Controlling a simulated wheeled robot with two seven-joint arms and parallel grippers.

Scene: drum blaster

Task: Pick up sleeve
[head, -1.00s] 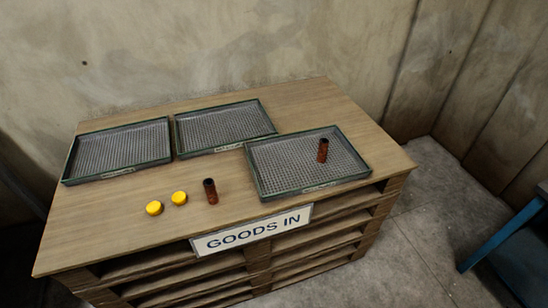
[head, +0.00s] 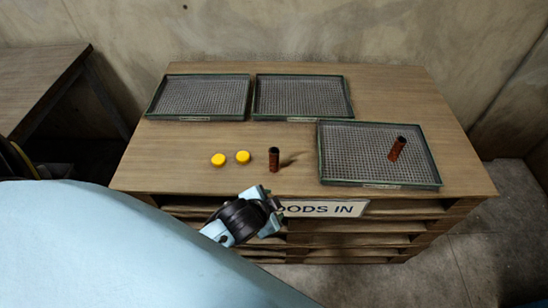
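A small brown-red sleeve (head: 274,160) with a dark top stands upright on the bare wooden table top, in front of the trays. A second, similar sleeve (head: 397,149) stands, slightly tilted in the picture, in the right mesh tray (head: 430,184). My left arm comes in from the lower left, and its black and light-blue end (head: 243,219) is in front of the table edge, below and left of the first sleeve and apart from it. Its fingers cannot be made out clearly. My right gripper is not in the head view.
Two yellow caps (head: 218,160) lie left of the standing sleeve. Two empty mesh trays, the left one (head: 198,116) and the middle one (head: 303,118), lie at the back. The sign (head: 335,209) on the table front is partly covered by my arm. Another table (head: 38,78) stands at far left.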

